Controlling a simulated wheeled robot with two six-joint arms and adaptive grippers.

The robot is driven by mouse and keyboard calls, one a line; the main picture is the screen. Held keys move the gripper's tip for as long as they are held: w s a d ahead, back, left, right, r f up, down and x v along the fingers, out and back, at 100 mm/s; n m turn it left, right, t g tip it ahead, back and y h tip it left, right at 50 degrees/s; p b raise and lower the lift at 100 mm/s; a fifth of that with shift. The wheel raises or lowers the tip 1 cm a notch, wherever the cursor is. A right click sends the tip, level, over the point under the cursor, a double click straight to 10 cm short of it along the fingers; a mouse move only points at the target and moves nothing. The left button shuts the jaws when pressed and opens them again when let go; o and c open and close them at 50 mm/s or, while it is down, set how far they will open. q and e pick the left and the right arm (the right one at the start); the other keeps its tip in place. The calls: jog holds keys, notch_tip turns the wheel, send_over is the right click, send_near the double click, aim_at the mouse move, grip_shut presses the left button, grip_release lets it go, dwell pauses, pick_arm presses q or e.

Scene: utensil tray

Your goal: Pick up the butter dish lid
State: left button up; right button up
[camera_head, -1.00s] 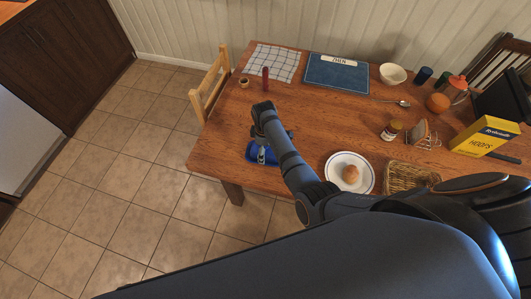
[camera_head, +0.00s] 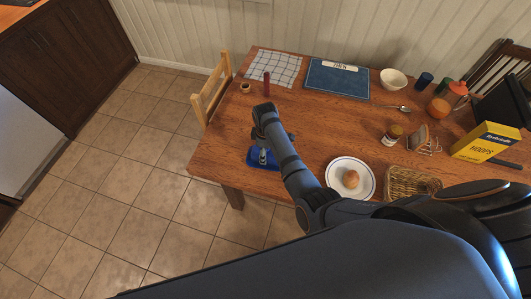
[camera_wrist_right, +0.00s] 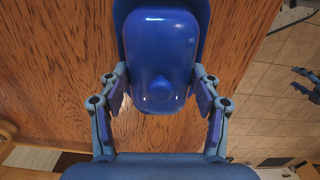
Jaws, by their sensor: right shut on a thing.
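The blue butter dish lid (camera_wrist_right: 160,55), glossy with a rounded knob, fills the upper middle of the right wrist view. Part of the blue dish (camera_wrist_right: 204,18) shows around its far end. My right gripper (camera_wrist_right: 158,103) is shut on the lid, one finger on each side. In the head view my right gripper (camera_head: 263,156) is at the blue dish (camera_head: 254,163) near the table's front left edge, and my arm hides much of it. My left gripper (camera_wrist_right: 303,80) shows small at the right edge of the wrist view, over the floor, its fingers apart.
A white plate (camera_head: 334,184) with a bread roll (camera_head: 351,179) and a wicker basket (camera_head: 412,182) stand right of my forearm. A dark red pepper mill-like object (camera_head: 266,84) stands behind. The wooden table (camera_head: 225,140) is clear left of the dish.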

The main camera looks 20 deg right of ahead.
jog(key=s+r, duration=0.1)
jog(key=r, duration=0.1)
jog(key=s+d+r, duration=0.1)
jog(key=s+r, duration=0.1)
jog(key=r, duration=0.1)
jog(key=s+d+r, duration=0.1)
jog(key=s+r, duration=0.1)
jog(key=shift+r, duration=0.4)
jog(key=s+d+r, duration=0.3)
jog(key=s, duration=0.5)
jog(key=shift+d+r+b, duration=0.2)
jog(key=shift+r+b, duration=0.2)
jog(key=shift+b, duration=0.05)
